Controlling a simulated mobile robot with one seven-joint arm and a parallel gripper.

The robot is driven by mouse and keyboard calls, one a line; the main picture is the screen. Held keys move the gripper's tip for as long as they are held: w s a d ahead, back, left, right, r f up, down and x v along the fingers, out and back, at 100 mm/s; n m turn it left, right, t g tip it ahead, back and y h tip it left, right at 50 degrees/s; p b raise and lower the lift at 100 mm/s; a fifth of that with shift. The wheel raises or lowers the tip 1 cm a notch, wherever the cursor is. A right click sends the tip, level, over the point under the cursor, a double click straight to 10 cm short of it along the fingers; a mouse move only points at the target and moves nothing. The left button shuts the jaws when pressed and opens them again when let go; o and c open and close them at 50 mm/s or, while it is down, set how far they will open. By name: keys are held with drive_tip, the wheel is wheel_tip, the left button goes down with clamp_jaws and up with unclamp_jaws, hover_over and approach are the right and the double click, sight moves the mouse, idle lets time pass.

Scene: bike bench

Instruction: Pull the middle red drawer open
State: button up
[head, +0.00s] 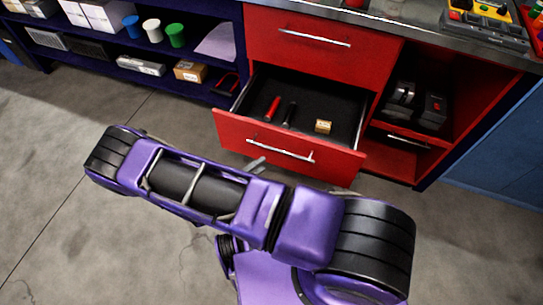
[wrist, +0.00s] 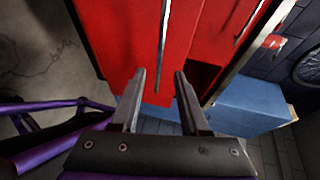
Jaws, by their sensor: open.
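The middle red drawer (head: 335,170) stands pulled out from the red cabinet, and its dark inside shows in the head view. Its silver bar handle (head: 283,150) runs across the front. In the wrist view a bar handle (wrist: 163,45) on a red front, probably this one, runs upright in the picture. My gripper (wrist: 158,75) is open, with one finger on either side of the handle's lower end in that picture. I cannot tell whether they touch. In the head view my purple arm hides most of the gripper; a grey piece shows just below the drawer front.
The drawer holds a red-handled tool (head: 272,108), a dark tool (head: 289,114) and a small tan box (head: 323,126). The top red drawer (head: 320,50) is shut above it. Right of it is an open red compartment (head: 470,100) with dark items. Bare concrete floor lies in front.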

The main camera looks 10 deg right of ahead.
drive_tip(key=v, duration=0.7)
idle(0.3)
